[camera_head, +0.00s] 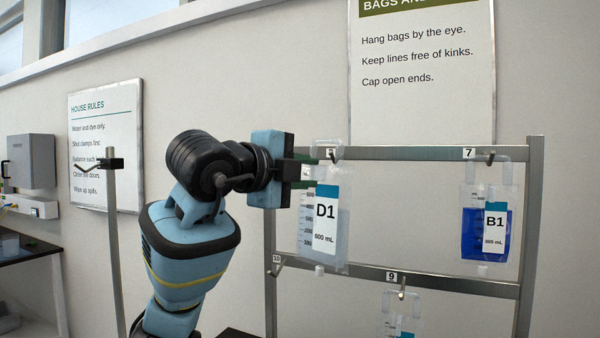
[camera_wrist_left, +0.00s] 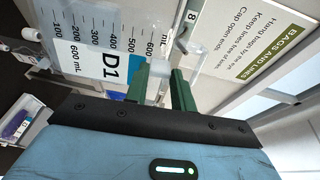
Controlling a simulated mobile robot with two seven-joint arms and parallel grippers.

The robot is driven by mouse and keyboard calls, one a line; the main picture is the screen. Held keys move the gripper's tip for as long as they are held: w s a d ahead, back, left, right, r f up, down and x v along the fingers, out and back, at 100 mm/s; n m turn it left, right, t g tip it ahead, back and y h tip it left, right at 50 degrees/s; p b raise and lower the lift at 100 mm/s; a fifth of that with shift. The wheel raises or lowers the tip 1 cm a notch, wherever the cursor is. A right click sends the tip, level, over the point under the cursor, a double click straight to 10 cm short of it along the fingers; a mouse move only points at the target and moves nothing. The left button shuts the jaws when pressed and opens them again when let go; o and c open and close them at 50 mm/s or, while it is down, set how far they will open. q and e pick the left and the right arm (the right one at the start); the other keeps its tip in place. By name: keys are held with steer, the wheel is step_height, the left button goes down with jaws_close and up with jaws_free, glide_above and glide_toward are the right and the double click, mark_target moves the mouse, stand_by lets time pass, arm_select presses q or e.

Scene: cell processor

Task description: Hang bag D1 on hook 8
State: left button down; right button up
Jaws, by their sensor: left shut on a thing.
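Bag D1 (camera_head: 325,225) is clear, with a white and blue label, and hangs upright at the left part of the rack. My left gripper (camera_head: 305,172) is shut on its upper edge, from the left. Hook 8 (camera_head: 333,157) is on the top bar, right at the bag's top tab; I cannot tell whether the hook passes through the eye. In the left wrist view, bag D1 (camera_wrist_left: 105,30) fills the upper left, beside the green fingers (camera_wrist_left: 180,92) and the 8 tag (camera_wrist_left: 191,17). My right gripper is not in view.
Bag B1 (camera_head: 472,232), with blue liquid, hangs on hook 7 (camera_head: 489,157). Another bag (camera_head: 390,315) hangs on hook 9 (camera_head: 402,293). Hook 10 (camera_head: 277,270) is empty. A thin pole with a clamp (camera_head: 110,165) stands left of my arm.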

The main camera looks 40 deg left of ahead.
mark_target(311, 188)
arm_select(q)
steer(key=shift+w+a+f, duration=0.1)
steer(key=shift+w+a, duration=0.1)
steer(key=shift+w, duration=0.5)
steer(key=shift+w+a, duration=0.15)
steer(key=shift+w, duration=0.6)
steer(key=shift+w+a+f, duration=0.1)
steer(key=shift+w+a, duration=0.1)
steer(key=shift+w, duration=0.5)
steer(key=shift+w+a+f, duration=0.25)
steer(key=shift+w+f, duration=0.8)
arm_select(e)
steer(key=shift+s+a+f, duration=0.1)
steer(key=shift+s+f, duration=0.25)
arm_select(q)
steer(key=shift+f, duration=0.45)
steer(key=c, duration=1.1)
jaws_free()
steer(key=shift+w, duration=0.1)
steer(key=o, duration=0.5)
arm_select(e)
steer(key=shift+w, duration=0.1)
arm_select(q)
steer(key=shift+r, duration=0.1)
